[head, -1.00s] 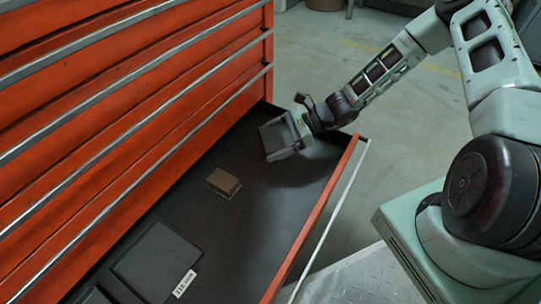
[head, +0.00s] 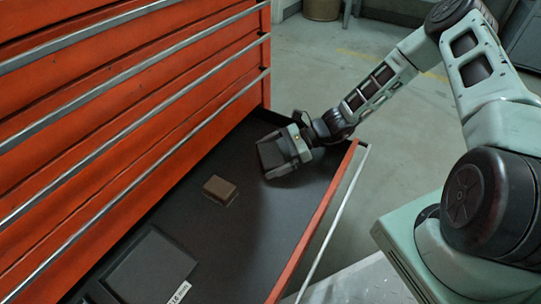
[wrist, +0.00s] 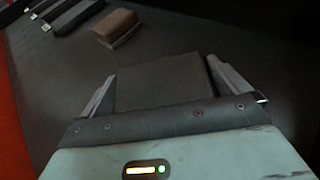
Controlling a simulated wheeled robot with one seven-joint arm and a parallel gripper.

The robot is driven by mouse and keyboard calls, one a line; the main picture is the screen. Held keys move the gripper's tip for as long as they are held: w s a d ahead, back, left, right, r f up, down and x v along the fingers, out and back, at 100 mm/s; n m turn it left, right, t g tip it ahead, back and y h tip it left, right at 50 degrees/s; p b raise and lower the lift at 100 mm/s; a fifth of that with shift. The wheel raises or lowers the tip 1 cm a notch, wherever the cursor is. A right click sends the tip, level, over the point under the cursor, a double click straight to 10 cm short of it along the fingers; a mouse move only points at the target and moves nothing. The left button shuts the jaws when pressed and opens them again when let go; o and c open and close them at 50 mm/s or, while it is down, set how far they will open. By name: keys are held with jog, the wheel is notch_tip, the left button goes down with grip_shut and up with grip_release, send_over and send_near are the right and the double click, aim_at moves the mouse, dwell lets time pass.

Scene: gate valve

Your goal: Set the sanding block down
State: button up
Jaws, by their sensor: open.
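A dark grey block, likely the sanding block (head: 270,155), is at my gripper (head: 281,157) in the far part of the open drawer (head: 262,225). In the wrist view the block (wrist: 165,82) lies between the two fingers of my gripper (wrist: 163,72). The jaws are open, with one finger along each side of it. The block appears to be at the drawer floor, but its underside is hidden. A separate brown block (head: 220,190) lies on the drawer floor, left of and nearer than my gripper; it shows beyond the fingers in the wrist view (wrist: 116,28).
The red cabinet (head: 130,90) with metal handles rises on the left. The drawer's red front edge (head: 318,215) runs along the right. A flat dark case (head: 150,265) with a white label lies at the near end. Bare drawer floor surrounds my gripper.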

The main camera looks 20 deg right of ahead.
jog(key=shift+d+r+p, duration=0.25)
jog(key=shift+r+p, duration=0.05)
jog(key=shift+r, duration=0.05)
jog(key=p+v, duration=0.6)
jog(key=v, duration=0.5)
jog(key=shift+r, duration=0.2)
jog(key=s+a+r+n+g+h, duration=0.6)
jog(key=s+a+r+n+h, duration=0.25)
jog(key=a+r+n, duration=0.6)
jog(key=s+a+r+n+t+h, duration=0.1)
jog(key=s+r+n+t+h, duration=0.1)
jog(key=s+r+n, duration=0.3)
jog(key=s+a+r+n+t+h, duration=0.1)
jog(key=s+a+r+n+h, duration=0.1)
jog(key=s+r+n, duration=0.3)
jog(key=s+n, duration=0.3)
jog(key=s, duration=0.2)
jog(key=shift+r+t, duration=0.4)
jog(key=shift+s+a, duration=0.1)
